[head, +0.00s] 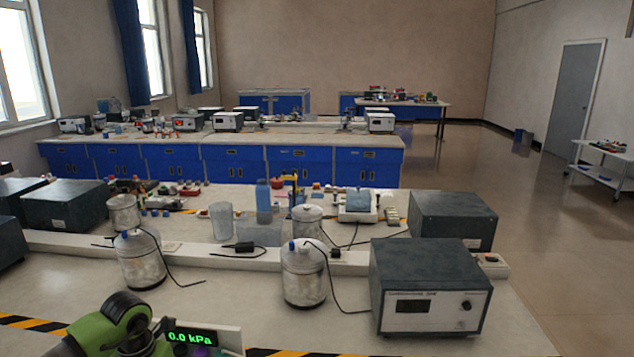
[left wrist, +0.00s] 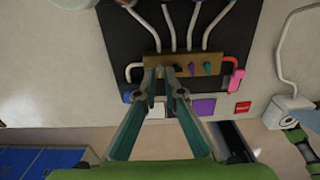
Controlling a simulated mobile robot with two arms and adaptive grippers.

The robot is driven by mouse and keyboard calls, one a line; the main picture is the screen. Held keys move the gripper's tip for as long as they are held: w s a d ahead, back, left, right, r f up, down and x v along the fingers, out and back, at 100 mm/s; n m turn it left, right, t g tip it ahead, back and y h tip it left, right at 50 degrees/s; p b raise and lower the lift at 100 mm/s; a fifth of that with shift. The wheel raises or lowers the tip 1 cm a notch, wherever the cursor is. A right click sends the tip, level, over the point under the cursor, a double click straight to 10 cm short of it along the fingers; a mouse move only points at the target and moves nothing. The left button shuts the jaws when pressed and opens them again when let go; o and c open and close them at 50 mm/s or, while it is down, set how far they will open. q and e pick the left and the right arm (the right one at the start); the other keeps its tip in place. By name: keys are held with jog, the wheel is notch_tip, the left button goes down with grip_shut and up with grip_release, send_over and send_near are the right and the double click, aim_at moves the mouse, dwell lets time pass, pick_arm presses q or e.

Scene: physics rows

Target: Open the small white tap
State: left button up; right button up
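In the left wrist view, a brass bar (left wrist: 220,64) on a black panel (left wrist: 130,38) carries small knobs: a dark one, a purple one (left wrist: 192,69) and a teal one (left wrist: 207,68). I cannot make out a small white tap; the fingers cover part of the bar's left half. My left gripper (left wrist: 160,71) is over that part, its two teal fingers converging to nearly touching tips. I cannot tell whether anything is between them or whether they touch the bar. My right gripper is in neither view.
Pale tubes (left wrist: 191,28) run up from the bar. A pink handle (left wrist: 237,80) is at its right. A purple square (left wrist: 204,107) and red block (left wrist: 243,107) lie below. In the head view, a display (head: 190,338) reads 0.0 kPa; metal flasks (head: 303,275) and a grey instrument box (head: 430,285) stand beyond.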

pick_arm(q)
jog(key=shift+f+b, duration=0.3)
jog(key=shift+f, duration=0.1)
jog(key=shift+r, duration=0.35)
dwell(0.4)
grip_shut()
jog(key=n+p, duration=0.1)
jog(key=n, duration=0.4)
jog(key=shift+r+p, duration=0.1)
jog(key=shift+p, duration=0.25)
jog(key=shift+n, duration=1.1)
